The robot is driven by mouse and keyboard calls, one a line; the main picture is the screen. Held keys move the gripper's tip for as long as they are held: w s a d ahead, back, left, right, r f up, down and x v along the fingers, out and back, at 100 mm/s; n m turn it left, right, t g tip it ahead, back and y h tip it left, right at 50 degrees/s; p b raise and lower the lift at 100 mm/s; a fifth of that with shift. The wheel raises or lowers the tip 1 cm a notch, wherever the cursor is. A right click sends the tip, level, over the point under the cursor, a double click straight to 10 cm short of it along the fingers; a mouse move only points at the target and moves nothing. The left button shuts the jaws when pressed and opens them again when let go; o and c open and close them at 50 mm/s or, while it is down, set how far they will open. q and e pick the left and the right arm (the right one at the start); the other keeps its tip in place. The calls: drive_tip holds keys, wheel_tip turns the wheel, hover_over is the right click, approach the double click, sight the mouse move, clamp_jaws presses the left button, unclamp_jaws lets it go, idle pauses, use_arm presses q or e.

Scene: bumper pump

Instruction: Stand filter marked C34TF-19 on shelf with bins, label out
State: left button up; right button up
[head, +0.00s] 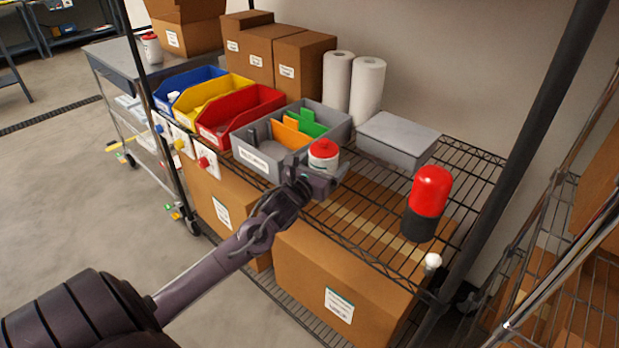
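A white filter (323,161) with a red top is upright between the fingers of my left gripper (316,180), which looks shut on it. My gripper hides its lower part, so I cannot tell whether it touches the shelf. Its marking is too small to read. It is in front of the grey divided bin on the wire shelf (385,235). Another white and red canister (151,48) stands on the grey cart at the upper left. A red and black cylinder (428,203) stands at the shelf's right end. My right gripper is not in view.
Blue (165,98), yellow (183,116), red (212,135) and grey (262,165) bins line the shelf's left part. A grey lidded box (398,138) and two paper rolls (367,90) stand behind. Bare wire lies between the filter and the red and black cylinder. A dark post (500,165) bounds the right.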

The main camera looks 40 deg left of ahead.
use_arm(q)
drive_tip(key=s, duration=0.6)
drive_tip(key=s+d, duration=0.1)
drive_tip(key=s, duration=0.1)
drive_tip(key=shift+s, duration=0.4)
drive_tip(key=shift+s+d, duration=0.15)
drive_tip(key=shift+s, duration=0.7)
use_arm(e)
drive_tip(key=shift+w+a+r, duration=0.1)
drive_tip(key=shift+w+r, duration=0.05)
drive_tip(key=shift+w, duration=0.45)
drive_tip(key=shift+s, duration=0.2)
